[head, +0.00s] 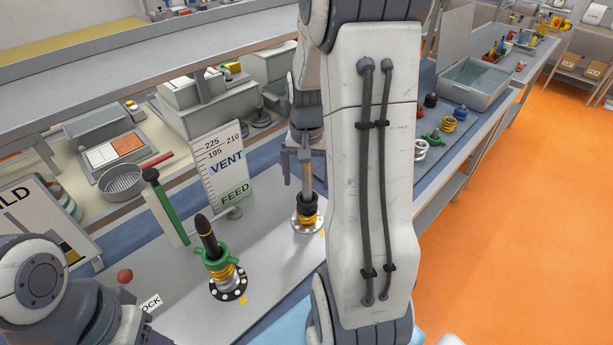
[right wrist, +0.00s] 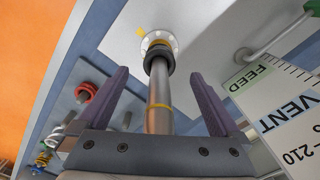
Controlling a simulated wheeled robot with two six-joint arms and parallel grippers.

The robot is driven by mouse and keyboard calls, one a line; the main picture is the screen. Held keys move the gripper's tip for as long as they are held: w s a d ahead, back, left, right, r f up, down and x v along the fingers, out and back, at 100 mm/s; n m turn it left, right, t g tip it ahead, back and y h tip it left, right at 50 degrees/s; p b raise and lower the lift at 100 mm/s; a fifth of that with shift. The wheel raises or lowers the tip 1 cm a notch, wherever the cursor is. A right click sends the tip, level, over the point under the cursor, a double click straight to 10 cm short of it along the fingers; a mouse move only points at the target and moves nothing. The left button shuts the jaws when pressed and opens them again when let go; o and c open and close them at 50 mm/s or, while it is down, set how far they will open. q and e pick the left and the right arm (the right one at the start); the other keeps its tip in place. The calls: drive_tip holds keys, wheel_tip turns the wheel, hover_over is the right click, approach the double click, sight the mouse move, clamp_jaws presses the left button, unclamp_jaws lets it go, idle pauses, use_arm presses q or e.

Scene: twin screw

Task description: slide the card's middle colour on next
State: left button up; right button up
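The build card (head: 32,205) stands at the left edge, cropped and partly behind my left arm; dark, pale and yellow areas show on it. A silver post (head: 308,180) stands on a round white base, with a black ring (head: 307,212) above a gold ring (head: 306,226) at its foot. A second, black-tipped post (head: 207,236) carries a green collar (head: 217,262) above a gold coil (head: 226,279). My right gripper (right wrist: 160,75) is open, its purple fingers apart on either side of the silver post, holding nothing. My left gripper cannot be seen.
A VENT/FEED scale board (head: 218,165) stands behind the posts. Loose parts lie on the right bench: a black one (head: 431,100), a blue one (head: 460,112), a gold coil (head: 448,124), a green collar (head: 433,137) and white rings (head: 419,150). A grey bin (head: 478,78) is beyond.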

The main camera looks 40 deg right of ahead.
wheel_tip(320, 180, up, 10)
drive_tip(key=shift+r+b, duration=0.25)
drive_tip(key=shift+b, duration=0.25)
drive_tip(key=shift+a, duration=0.1)
idle(0.5)
